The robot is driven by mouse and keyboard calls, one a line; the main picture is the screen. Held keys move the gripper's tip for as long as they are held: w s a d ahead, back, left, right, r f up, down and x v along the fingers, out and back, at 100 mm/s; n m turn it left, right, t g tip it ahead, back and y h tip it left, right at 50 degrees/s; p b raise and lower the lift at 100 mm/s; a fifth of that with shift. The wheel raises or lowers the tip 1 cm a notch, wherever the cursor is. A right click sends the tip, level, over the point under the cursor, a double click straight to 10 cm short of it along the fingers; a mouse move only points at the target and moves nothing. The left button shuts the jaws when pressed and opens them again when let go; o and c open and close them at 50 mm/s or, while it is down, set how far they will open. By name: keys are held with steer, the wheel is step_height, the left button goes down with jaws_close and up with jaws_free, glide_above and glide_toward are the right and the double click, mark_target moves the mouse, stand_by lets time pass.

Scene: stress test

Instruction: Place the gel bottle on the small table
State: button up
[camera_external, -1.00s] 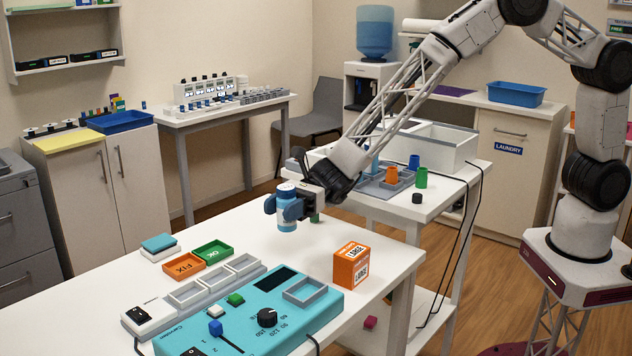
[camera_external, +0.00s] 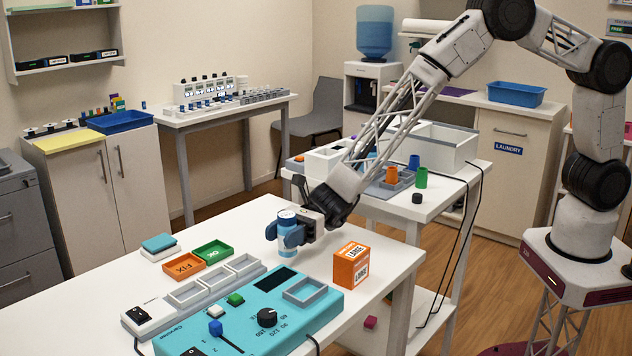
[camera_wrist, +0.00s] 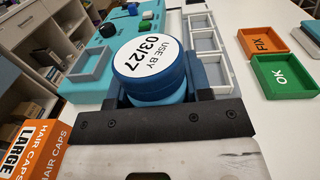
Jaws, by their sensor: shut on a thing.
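A small blue bottle with a white-topped cap (camera_external: 287,216) is upright in my gripper (camera_external: 290,234) over the white table (camera_external: 335,222). Its cap (camera_wrist: 150,62) fills the middle of the wrist view and reads "USE BY 03/27". My gripper is shut around the bottle's sides. The bottle's base is at or just above the tabletop; I cannot tell whether it touches. The fingers hide part of its body.
An orange-and-white hair caps box (camera_external: 351,265) stands to the right. The teal control panel (camera_external: 255,318) is in front. Orange (camera_external: 184,266) and green (camera_external: 212,252) trays lie to the left. A white side table (camera_external: 455,190) with cups stands behind.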

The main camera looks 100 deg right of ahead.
mark_target(281, 249)
steer(key=shift+f, duration=1.65)
steer(key=shift+f, duration=0.15)
steer(key=o, duration=1.1)
steer(key=shift+c, duration=0.2)
steer(key=shift+s+d, duration=0.45)
steer(key=shift+d, duration=0.15)
steer(key=v, duration=0.3)
steer(key=shift+s+d, duration=0.2)
steer(key=shift+r, duration=3.65)
